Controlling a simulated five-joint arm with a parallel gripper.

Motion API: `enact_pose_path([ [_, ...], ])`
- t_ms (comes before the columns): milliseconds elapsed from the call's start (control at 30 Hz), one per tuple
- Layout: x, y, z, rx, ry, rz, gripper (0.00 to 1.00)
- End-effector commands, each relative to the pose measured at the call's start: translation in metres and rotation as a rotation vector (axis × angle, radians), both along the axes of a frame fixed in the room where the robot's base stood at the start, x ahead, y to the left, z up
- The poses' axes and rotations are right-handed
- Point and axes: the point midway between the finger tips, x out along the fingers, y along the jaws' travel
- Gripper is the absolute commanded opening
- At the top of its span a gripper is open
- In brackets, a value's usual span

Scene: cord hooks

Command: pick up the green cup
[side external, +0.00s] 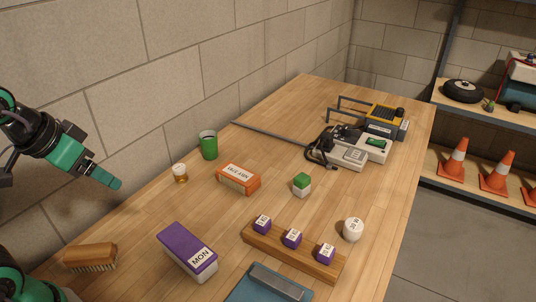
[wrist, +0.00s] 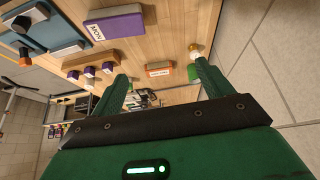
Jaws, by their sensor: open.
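The green cup (side external: 208,148) stands upright on the wooden table, close to the block wall, with its open top up. In the wrist view a green piece that looks like the cup (wrist: 192,75) shows beside the right finger, which partly hides it. My gripper (side external: 118,184) is in the air at the left of the side view, apart from the cup, to its left. In the wrist view its two green fingers (wrist: 160,75) are spread open with nothing held between them.
A small amber bottle (side external: 180,173) and an orange box (side external: 238,179) stand near the cup. A brush (side external: 91,257), a purple box (side external: 188,248) and a wooden rack (side external: 290,252) lie nearer. A grey rod (side external: 270,133) lies behind the cup. The wall (side external: 150,110) is close.

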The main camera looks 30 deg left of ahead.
Motion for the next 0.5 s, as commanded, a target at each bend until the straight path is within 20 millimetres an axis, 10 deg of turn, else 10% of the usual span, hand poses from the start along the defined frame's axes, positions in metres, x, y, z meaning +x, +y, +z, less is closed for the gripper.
enact_pose_path([
  [500,0.046,0.005,0.029,0.013,0.054,-0.010,0.79],
])
